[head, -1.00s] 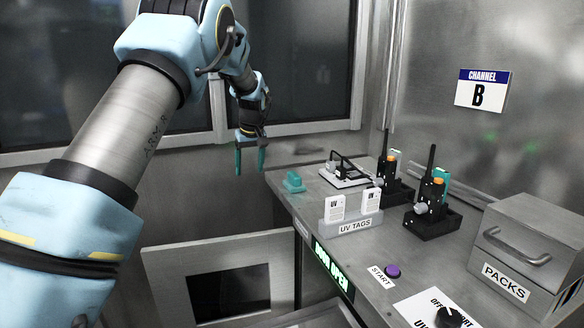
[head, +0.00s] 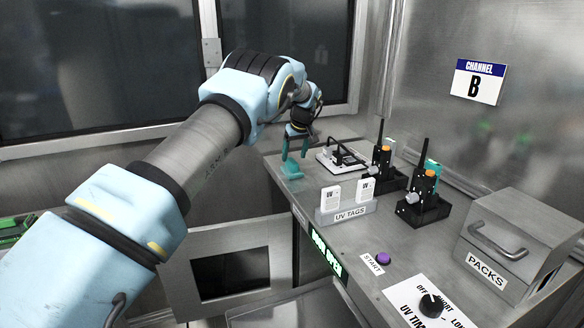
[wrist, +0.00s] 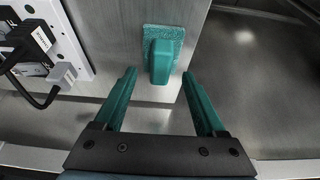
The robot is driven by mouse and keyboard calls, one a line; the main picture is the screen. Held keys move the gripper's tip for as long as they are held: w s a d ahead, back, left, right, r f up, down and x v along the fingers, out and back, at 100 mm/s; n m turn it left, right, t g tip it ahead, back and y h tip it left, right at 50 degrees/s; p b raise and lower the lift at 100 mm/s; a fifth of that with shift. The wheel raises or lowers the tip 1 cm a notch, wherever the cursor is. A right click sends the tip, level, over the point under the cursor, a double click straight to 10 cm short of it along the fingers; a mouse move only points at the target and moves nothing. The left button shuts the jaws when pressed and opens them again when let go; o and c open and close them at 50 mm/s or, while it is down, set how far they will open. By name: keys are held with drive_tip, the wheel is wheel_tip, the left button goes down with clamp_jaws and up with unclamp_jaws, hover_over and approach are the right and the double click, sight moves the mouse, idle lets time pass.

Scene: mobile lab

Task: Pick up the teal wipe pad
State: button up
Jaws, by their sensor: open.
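The teal wipe pad (head: 291,170) lies on the far left corner of the metal counter, with a raised teal grip on top. In the wrist view the wipe pad (wrist: 163,55) sits ahead of the fingertips, roughly centred between them. My gripper (head: 295,152) is just above and beside the pad in the head view, fingers pointing down. In the wrist view my gripper (wrist: 160,78) has its two teal fingers spread, with nothing between them but bare surface and the near end of the grip close to the tips.
A white plate with a black device and cable (head: 341,158) stands right of the pad. The UV TAGS holder (head: 346,214), two radios in black stands (head: 423,207) and the PACKS box (head: 520,245) are farther right. The counter edge is close to the pad's left.

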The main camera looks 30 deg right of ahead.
sight(293, 161)
drive_tip(key=shift+p+x, duration=0.6)
drive_tip(key=shift+x, duration=1.4)
clamp_jaws()
